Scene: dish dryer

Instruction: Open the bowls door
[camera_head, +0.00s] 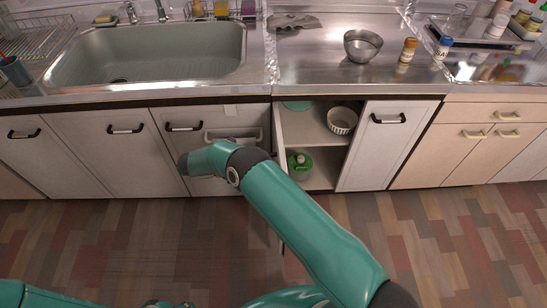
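A cabinet under the counter stands open, with a white ribbed bowl (341,121) on its upper shelf (312,134). Its left door (278,130) appears swung out toward me and is seen nearly edge-on; my arm hides much of it. The right door (376,155), with a black handle (388,119), is shut. My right arm reaches from the lower right across the front of the cabinet, its wrist end in front of the closed door to the left. Neither gripper shows. Only small parts of my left arm show at the bottom left.
A green bottle (299,165) stands low in the open cabinet. A white rack (234,135) hangs on the neighbouring door. A metal bowl (362,46) and jars (408,50) stand on the counter (310,75), right of the sink (150,55). Wooden floor (440,240) is free at right.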

